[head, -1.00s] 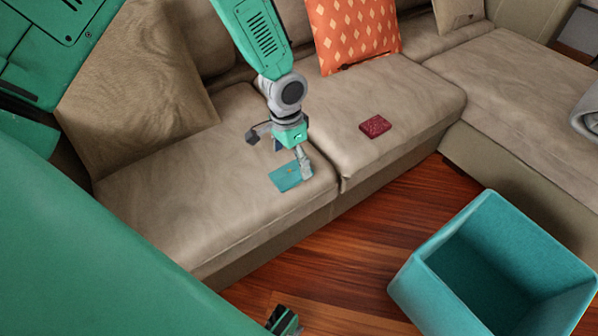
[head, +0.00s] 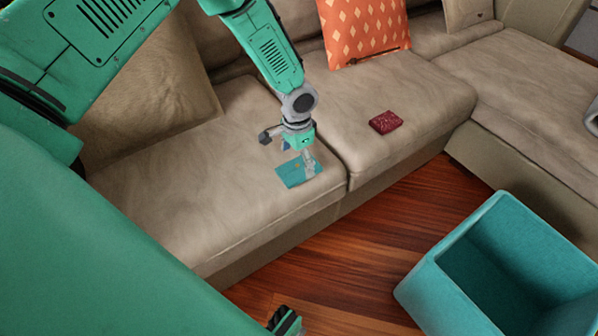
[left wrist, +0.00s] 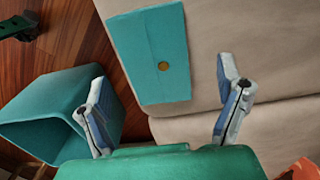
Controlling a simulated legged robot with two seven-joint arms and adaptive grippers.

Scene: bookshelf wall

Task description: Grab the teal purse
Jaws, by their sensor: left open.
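The teal purse (head: 291,178) lies flat on the front part of the sofa seat, near the seam. In the left wrist view the purse (left wrist: 148,55) is a flat rectangle with a round gold button. My left gripper (head: 290,151) is just above the purse in the head view, and one finger overlaps the purse's right end there. In the left wrist view my left gripper (left wrist: 162,92) has its fingers wide apart with nothing between them. I cannot tell whether a finger touches the purse. My right gripper is not clearly visible.
The beige sofa (head: 180,205) carries a small dark red item (head: 385,122) and an orange patterned cushion (head: 365,32). A teal open bin (head: 432,290) stands on the wooden floor (head: 345,255) at the lower right. Floor between sofa and bin is clear.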

